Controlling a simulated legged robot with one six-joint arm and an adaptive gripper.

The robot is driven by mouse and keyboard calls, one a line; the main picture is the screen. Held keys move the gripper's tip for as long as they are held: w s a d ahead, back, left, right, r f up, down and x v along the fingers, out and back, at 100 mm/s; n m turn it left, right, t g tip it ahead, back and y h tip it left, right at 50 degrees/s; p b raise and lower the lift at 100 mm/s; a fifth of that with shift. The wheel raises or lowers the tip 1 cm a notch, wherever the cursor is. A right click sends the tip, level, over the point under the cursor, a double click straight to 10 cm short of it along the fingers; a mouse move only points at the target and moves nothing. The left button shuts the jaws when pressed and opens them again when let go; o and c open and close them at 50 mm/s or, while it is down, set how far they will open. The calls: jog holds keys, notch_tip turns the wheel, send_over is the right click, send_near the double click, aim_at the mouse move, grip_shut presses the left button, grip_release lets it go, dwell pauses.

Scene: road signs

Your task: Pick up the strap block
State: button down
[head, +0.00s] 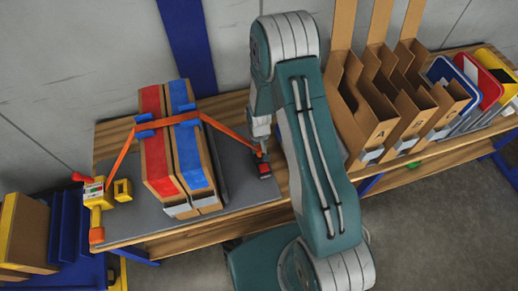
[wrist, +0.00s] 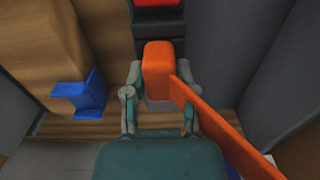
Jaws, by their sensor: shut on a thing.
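The strap block (wrist: 158,58) is an orange block with an orange strap (wrist: 215,120) running from it to the lower right in the wrist view. My gripper (wrist: 159,85) has a finger on each side of the block and is shut on it. In the head view my gripper (head: 260,143) is at the right end of the orange strap (head: 226,131), right of two tall cardboard boxes with a red band (head: 154,150) and a blue band (head: 188,146). The block itself is mostly hidden there by my gripper. Blue corner pieces (head: 146,133) sit under the strap.
A red and black fixture (head: 264,169) is just below my gripper on the grey mat (head: 234,168). A yellow ratchet tool (head: 97,197) stands at the left. Cardboard bins (head: 372,118) and signs (head: 480,85) stand to the right of my arm.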

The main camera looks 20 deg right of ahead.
aim_at(259, 148)
jog(key=shift+r, duration=0.3)
jog(key=r, duration=0.3)
jog(key=shift+s+a, duration=0.15)
jog(key=shift+s, duration=0.05)
jog(key=s+a+r, duration=0.3)
jog(key=s+r, duration=0.6)
jog(key=s, duration=0.4)
jog(key=shift+a+r, duration=0.2)
jog(key=shift+a, duration=0.05)
jog(key=c, duration=1)
grip_release()
jog(key=c, duration=0.3)
